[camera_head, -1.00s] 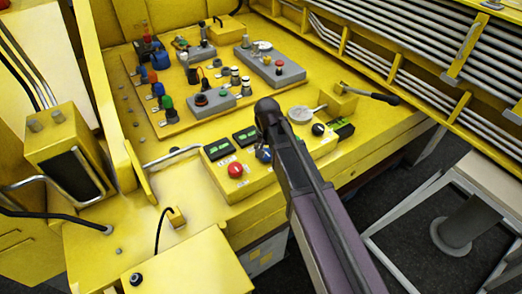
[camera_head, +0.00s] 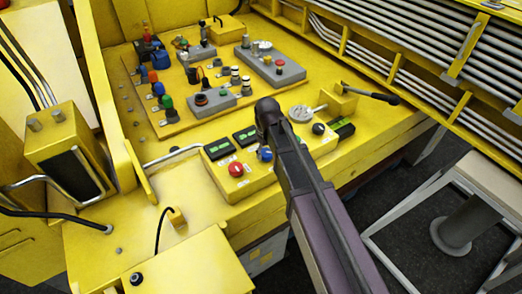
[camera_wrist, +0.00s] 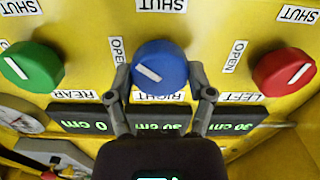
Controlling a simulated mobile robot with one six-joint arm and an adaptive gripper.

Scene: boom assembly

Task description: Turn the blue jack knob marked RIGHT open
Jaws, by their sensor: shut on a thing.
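In the wrist view, the blue knob (camera_wrist: 161,68) stands between the two fingers of my gripper (camera_wrist: 160,78), which is shut on it. The label RIGHT (camera_wrist: 158,97) lies just below the knob, upside down and partly covered. SHUT is above it and OPEN (camera_wrist: 118,50) is to its left. The knob's white mark slants, its outer end toward the left, on the OPEN side. The display (camera_wrist: 170,125) below it reads about 30 cm, partly hidden. In the head view, the blue knob (camera_head: 264,154) shows beside my arm; the gripper's fingers cannot be made out there.
A green knob (camera_wrist: 31,66) marked REAR is at the left and a red knob (camera_wrist: 285,72) marked LEFT at the right, both clear of the fingers. The rear display (camera_wrist: 88,125) reads 0 cm. Other knobs and boxes stand farther back on the yellow panel (camera_head: 200,135).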

